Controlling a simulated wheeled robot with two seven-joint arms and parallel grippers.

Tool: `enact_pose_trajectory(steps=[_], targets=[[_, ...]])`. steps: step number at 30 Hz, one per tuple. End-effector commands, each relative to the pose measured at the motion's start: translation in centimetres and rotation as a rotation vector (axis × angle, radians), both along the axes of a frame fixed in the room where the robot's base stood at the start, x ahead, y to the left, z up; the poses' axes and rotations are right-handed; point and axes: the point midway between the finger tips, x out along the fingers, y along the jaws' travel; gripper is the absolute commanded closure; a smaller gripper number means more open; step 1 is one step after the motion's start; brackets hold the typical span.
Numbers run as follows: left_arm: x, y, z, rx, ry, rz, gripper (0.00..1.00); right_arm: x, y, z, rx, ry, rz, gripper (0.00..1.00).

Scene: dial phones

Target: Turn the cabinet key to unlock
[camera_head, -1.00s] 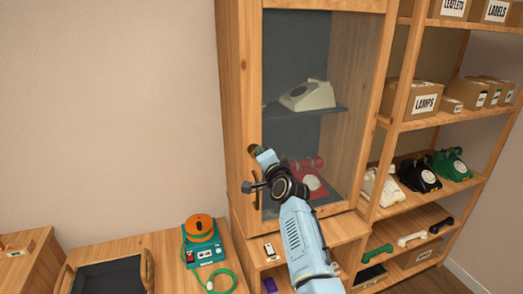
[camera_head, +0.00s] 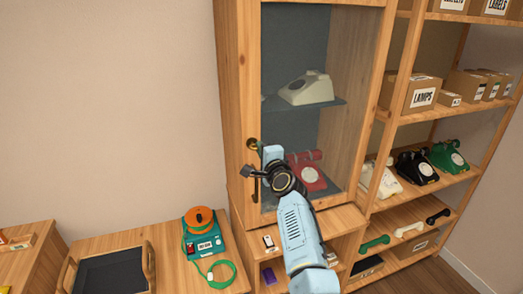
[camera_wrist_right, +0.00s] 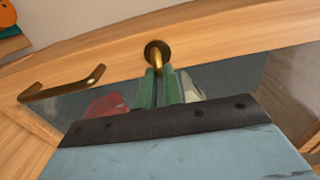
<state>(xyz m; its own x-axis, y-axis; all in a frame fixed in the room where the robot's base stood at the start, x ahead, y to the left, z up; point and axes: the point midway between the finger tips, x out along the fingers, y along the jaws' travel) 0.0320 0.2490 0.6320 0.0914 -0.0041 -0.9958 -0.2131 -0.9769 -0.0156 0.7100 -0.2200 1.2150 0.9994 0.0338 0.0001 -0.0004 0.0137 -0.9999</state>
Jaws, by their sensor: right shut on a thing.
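The glass-door cabinet (camera_head: 377,95) stands ahead with its door shut. A brass round lock (camera_head: 252,144) sits on the door's left wooden frame, above a dark door handle (camera_head: 256,188). My right gripper (camera_head: 263,148) is at the lock. In the right wrist view its green fingers (camera_wrist_right: 160,86) are closed together on the brass key (camera_wrist_right: 157,58), which sticks out of the lock; the fingers hide part of it. The door handle also shows in that view (camera_wrist_right: 62,86), apart from the fingers. My left gripper is out of view.
Behind the glass are a cream phone (camera_head: 306,88) and a red phone (camera_head: 306,174). Open shelves with phones and boxes stand at right. A teal device with an orange top (camera_head: 200,222) and a dark tray (camera_head: 112,272) are on the low unit at left.

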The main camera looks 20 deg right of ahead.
Motion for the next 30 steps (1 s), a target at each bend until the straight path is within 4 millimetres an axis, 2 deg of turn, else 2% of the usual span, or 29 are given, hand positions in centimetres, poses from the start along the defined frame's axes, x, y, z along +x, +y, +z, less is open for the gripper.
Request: enact_pose_trajectory(steps=[8, 9, 14, 23, 30], targets=[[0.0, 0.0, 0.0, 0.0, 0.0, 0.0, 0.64, 0.0, 0.0, 0.0, 0.004, 0.0, 0.0, 1.0], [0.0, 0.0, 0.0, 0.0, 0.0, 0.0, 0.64, 0.0, 0.0, 0.0, 0.004, 0.0, 0.0, 0.89], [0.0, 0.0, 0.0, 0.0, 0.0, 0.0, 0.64, 0.0, 0.0, 0.0, 0.003, 0.0, 0.0, 0.69], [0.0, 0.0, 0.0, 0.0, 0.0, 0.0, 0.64, -0.1, 0.0, 0.0, 0.002, 0.0, 0.0, 0.69], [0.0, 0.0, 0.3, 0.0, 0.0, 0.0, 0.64, -2.0, 0.0, 0.0, 0.003, -0.001, 0.0, 0.69]])
